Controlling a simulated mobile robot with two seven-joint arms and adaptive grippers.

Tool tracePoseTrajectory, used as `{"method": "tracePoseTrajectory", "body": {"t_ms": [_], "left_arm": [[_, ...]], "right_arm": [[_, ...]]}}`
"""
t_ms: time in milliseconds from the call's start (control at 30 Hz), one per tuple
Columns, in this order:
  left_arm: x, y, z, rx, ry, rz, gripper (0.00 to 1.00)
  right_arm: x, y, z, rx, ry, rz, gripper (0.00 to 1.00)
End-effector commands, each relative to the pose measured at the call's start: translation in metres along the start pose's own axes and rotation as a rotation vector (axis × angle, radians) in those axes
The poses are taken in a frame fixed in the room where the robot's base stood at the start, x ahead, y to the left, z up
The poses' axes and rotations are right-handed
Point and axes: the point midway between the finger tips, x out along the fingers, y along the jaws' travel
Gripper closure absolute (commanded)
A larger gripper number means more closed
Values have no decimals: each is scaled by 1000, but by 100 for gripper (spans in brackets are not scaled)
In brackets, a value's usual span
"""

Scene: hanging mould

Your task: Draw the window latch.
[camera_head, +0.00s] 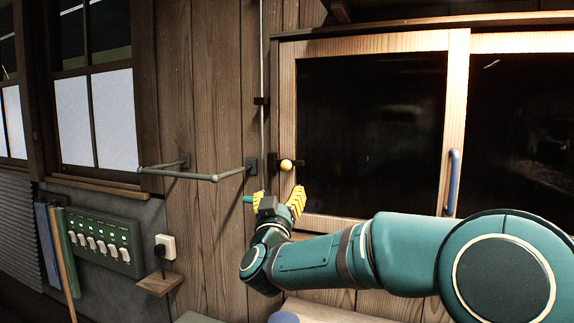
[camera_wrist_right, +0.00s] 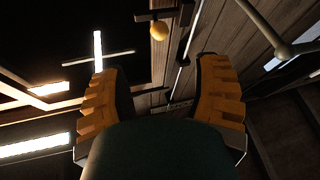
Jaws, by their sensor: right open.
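The window latch is a dark bar with a round yellow knob (camera_head: 286,164) at the left side of the wooden window frame (camera_head: 370,42). The knob also shows in the right wrist view (camera_wrist_right: 159,31), ahead of the fingertips and near the top edge. My right gripper (camera_head: 279,197) is open and empty, just below the knob and apart from it. In the right wrist view its two yellow fingers (camera_wrist_right: 160,75) stand wide apart with nothing between them. My left gripper is in neither view.
A green rail (camera_head: 200,176) juts from the plank wall left of the latch. A thin vertical rod (camera_head: 262,70) runs beside the window. A blue handle (camera_head: 452,182) is on the window's middle post. A switch panel (camera_head: 103,240) and small shelf (camera_head: 158,284) are lower left.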

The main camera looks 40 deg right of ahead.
Motion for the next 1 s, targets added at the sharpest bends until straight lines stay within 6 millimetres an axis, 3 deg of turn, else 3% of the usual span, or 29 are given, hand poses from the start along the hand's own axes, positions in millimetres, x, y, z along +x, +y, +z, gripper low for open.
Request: {"method": "tracePoseTrajectory", "body": {"t_ms": [167, 600, 800, 1000], "left_arm": [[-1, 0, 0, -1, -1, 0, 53], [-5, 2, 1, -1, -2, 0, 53], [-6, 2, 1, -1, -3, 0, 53], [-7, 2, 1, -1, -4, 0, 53]], "right_arm": [[23, 0, 0, 0, 0, 2, 37], [106, 1, 1, 0, -1, 2, 37], [127, 0, 0, 0, 0, 1, 37], [134, 0, 0, 0, 0, 0, 37]]}}
